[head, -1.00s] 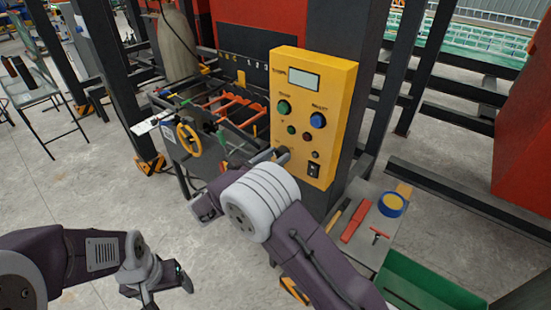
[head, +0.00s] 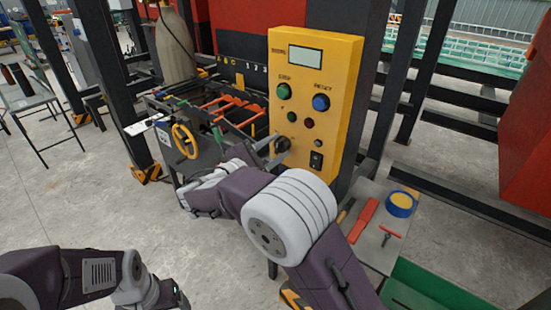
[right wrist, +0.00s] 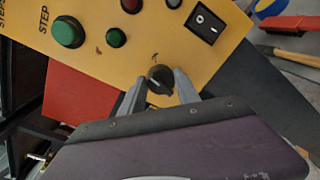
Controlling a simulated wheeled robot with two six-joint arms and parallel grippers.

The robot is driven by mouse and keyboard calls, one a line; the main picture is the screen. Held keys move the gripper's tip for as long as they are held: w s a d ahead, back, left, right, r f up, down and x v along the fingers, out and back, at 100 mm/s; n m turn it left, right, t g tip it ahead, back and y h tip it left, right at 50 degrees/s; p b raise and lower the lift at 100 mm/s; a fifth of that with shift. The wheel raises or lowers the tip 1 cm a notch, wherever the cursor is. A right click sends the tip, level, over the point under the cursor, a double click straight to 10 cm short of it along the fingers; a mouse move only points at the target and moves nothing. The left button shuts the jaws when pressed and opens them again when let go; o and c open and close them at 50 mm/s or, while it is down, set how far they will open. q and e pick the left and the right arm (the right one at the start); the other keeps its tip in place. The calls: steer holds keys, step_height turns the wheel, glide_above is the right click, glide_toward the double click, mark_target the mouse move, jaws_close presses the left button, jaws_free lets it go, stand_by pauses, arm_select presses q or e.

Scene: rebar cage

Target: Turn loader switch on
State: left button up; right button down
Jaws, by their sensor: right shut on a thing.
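A yellow control panel (head: 335,90) stands upright in the head view, with a display, coloured buttons, a black rotary switch knob (head: 283,145) at lower left and a black rocker switch (head: 316,160) at lower right. My right gripper (head: 272,146) reaches the rotary knob from the left. In the right wrist view the knob (right wrist: 160,77) sits between the two fingers of my right gripper (right wrist: 158,85), which are shut on it. The rocker switch (right wrist: 205,22) is clear of the fingers. My left gripper (head: 172,296) is low in the head view, its fingers not clearly visible.
A yellow handwheel (head: 185,141) and orange bars (head: 235,108) are left of the panel. A small table (head: 378,250) with blue tape (head: 401,203) and red tools stands at right, above a green bin (head: 425,295). Dark steel posts surround the panel.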

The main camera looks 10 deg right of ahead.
steer(key=m+b, duration=0.1)
steer(key=b, duration=0.1)
steer(key=m+b, duration=0.3)
steer(key=b, duration=0.1)
steer(key=shift+s+d+f+m, duration=0.1)
steer(key=shift+f+m, duration=0.2)
steer(key=shift+r+m+b, duration=0.2)
steer(key=shift+m+b, duration=0.6)
steer(key=shift+b, duration=0.25)
steer(key=c, duration=0.9)
jaws_free()
steer(key=v, duration=0.9)
steer(key=shift+s+d+p, duration=0.1)
steer(key=shift+s+p, duration=0.05)
steer(key=shift+p, duration=0.15)
